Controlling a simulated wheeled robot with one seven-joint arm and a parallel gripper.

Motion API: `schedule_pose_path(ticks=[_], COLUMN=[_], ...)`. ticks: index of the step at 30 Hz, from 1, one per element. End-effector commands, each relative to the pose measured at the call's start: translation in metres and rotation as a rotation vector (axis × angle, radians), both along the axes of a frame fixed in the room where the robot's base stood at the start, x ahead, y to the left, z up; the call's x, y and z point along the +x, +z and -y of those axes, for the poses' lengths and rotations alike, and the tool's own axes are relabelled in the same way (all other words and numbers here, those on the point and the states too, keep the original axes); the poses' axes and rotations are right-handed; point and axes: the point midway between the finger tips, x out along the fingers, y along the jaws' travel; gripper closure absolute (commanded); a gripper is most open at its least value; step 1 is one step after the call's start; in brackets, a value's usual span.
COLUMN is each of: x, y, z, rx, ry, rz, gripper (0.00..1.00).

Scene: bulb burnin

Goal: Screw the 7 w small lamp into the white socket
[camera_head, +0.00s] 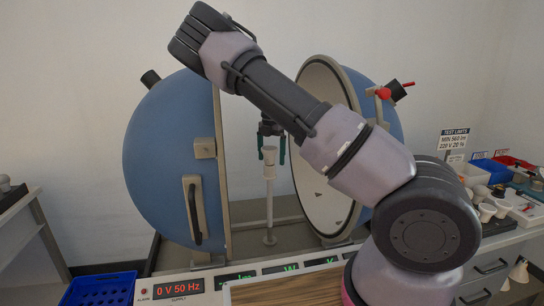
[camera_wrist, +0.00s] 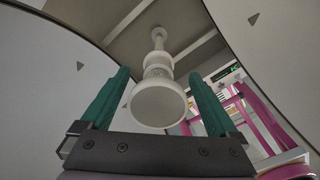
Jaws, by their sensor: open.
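A white lamp (camera_wrist: 158,103) with a round, flat face stands at the top of a white post (camera_wrist: 158,42) inside the opened sphere. The post also shows in the head view (camera_head: 269,205), with a pale lamp or socket top (camera_head: 269,155) at its upper end. My gripper (camera_head: 270,157) points down over it. In the wrist view, its two green fingers (camera_wrist: 157,100) stand apart, one on each side of the lamp, with gaps visible. The socket is mostly hidden below the lamp, and I cannot tell how deep the lamp sits or read its rating.
The blue sphere's left half (camera_head: 165,150) and its open right half (camera_head: 318,150) flank my arm closely. The supply display (camera_head: 179,288) reads 0 V 50 Hz. A bench (camera_head: 500,238) at right holds lamps and bins. A blue crate (camera_head: 98,290) is at lower left.

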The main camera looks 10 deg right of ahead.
Motion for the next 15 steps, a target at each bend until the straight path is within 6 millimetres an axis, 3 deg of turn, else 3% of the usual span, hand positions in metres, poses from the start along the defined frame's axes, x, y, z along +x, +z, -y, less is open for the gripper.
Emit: schedule_pose_path(ticks=[15], x=[0.0011], y=[0.0014], z=[-0.0115], rx=[0.004], ry=[1.052], rz=[0.004], gripper=[0.05])
